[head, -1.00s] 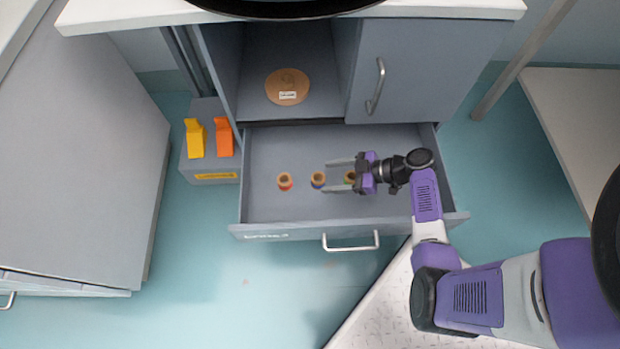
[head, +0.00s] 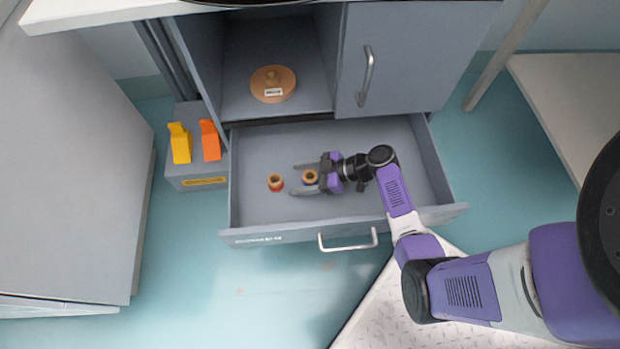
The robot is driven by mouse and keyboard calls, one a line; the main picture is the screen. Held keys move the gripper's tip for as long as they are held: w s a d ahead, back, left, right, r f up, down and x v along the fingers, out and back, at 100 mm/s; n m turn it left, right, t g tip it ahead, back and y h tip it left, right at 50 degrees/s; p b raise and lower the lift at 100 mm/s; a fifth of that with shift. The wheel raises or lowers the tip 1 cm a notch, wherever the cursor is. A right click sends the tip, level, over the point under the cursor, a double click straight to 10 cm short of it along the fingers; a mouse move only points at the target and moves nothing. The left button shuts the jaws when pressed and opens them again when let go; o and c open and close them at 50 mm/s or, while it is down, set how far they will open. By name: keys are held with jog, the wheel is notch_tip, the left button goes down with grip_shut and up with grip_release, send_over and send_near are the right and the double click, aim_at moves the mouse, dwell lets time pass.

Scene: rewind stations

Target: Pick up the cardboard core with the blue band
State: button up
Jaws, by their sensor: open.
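The cardboard core with the blue band (head: 310,178) stands upright in the open drawer (head: 272,150). My gripper (head: 296,180) reaches in from the right with its jaws open. Its two fingers lie on either side of this core, one toward the cabinet and one toward the drawer front. I cannot tell whether either finger touches it. Most of the blue band is hidden by the near finger.
A core with a red band (head: 275,183) stands just left of the fingertips. A round brown disc with a label (head: 273,84) lies in the open compartment above. A grey box (head: 198,172) with yellow and orange items stands left of the drawer. The drawer's right side is bare.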

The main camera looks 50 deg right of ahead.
grip_shut()
jog(key=shift+r, duration=0.15)
